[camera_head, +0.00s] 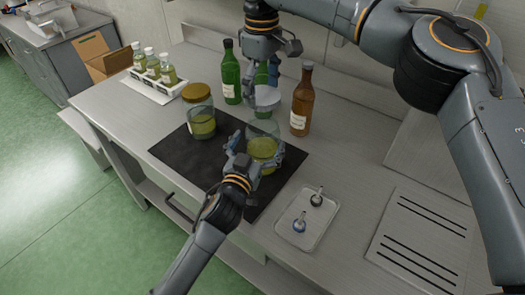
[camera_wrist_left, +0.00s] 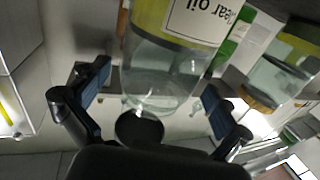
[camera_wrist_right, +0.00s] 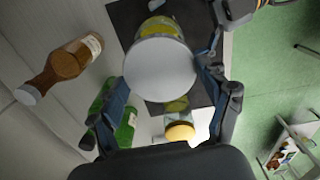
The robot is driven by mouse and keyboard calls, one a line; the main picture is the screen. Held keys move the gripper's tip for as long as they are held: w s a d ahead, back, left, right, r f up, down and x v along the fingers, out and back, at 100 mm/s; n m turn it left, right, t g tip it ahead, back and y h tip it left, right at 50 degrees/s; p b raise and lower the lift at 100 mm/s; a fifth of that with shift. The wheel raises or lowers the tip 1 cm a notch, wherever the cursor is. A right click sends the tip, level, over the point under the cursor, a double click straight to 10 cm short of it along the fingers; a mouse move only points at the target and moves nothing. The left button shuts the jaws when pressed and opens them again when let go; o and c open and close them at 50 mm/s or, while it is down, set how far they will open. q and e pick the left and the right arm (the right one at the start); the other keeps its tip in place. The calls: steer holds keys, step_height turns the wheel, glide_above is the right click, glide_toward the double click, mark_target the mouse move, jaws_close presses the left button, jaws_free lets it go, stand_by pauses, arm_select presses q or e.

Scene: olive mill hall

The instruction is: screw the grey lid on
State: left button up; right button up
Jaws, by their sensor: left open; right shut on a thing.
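The grey lid (camera_head: 265,97) is held level by my right gripper (camera_head: 262,80), whose fingers are shut on its rim. It fills the space between the fingers in the right wrist view (camera_wrist_right: 160,68). The open glass jar (camera_head: 263,151), with yellow-green contents and a label, stands upright on the dark mat right below the lid. The lid looks slightly above the jar's mouth; whether they touch I cannot tell. My left gripper (camera_head: 256,158) is open, its fingers on either side of the jar. In the left wrist view the jar (camera_wrist_left: 160,85) shows between the spread fingers.
A gold-lidded jar (camera_head: 201,123) stands left on the dark mat (camera_head: 178,152). A green bottle (camera_head: 231,77) and a brown bottle (camera_head: 302,104) stand close behind. A rack of small bottles (camera_head: 150,88) is back left. A tray (camera_head: 317,232) with two small tools lies front right.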

mark_target(263, 115)
arm_select(q)
steer(key=shift+x, duration=1.35)
steer(key=shift+s, duration=0.1)
steer(key=shift+c, duration=0.2)
steer(key=c, duration=1.6)
steer(key=shift+f, duration=0.1)
arm_select(e)
steer(key=shift+w+f, duration=0.1)
steer(key=shift+f, duration=2.35)
steer(key=shift+f, duration=0.1)
steer(key=shift+f, duration=0.8)
steer(key=shift+f, duration=0.55)
